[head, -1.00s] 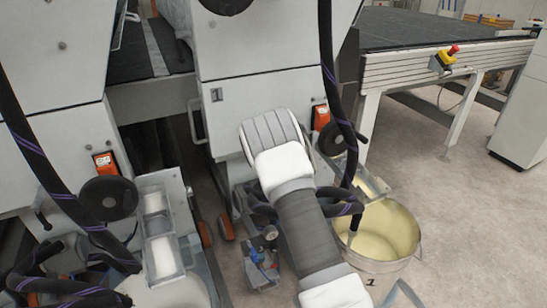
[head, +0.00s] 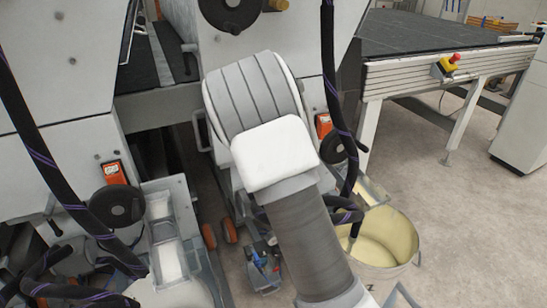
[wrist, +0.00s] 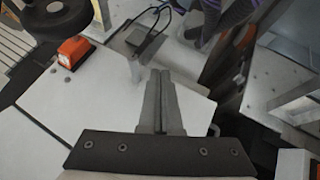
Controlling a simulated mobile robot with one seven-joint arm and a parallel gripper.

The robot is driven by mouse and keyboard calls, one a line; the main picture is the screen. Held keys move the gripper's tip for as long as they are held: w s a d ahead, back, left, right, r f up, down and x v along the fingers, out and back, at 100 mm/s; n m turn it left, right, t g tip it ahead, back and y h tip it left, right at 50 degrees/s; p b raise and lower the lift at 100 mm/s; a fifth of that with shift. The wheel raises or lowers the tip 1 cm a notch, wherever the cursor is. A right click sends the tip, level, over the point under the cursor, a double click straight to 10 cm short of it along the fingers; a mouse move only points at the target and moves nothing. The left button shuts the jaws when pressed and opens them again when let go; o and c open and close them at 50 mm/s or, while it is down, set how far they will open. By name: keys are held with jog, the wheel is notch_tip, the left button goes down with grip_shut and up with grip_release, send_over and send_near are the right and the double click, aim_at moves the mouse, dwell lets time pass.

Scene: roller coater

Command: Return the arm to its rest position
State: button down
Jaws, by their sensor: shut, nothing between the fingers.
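My gripper (wrist: 160,100) shows in the wrist view with its two fingers together and nothing between them. It points over a pale machine panel (wrist: 80,110), and I cannot tell how far off the panel is. In the head view my arm (head: 275,150) rises from the bottom centre in front of the roller coater (head: 265,45). My gripper is hidden from the head view behind the arm links.
A bucket of pale yellow liquid (head: 385,240) stands right of my arm. Black hoses (head: 330,90) hang close by the arm on the right. A conveyor table (head: 430,70) with a red emergency button (head: 453,59) is at the back right. Open floor (head: 455,200) lies at the right.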

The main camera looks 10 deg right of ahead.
dwell(0.3)
jog(key=s+r+m+g+y, duration=0.1)
jog(key=s+r+m, duration=0.1)
jog(key=s+r, duration=0.7)
jog(key=s+r+m+y, duration=0.1)
jog(key=s+r+y, duration=0.1)
jog(key=s+r, duration=0.7)
jog(key=s+a, duration=0.3)
jog(key=s, duration=2)
notch_tip(320, 180, up, 21)
jog(key=g+p, duration=0.1)
jog(key=p, duration=2)
jog(key=shift+a+r+m, duration=0.15)
jog(key=shift+m, duration=0.25)
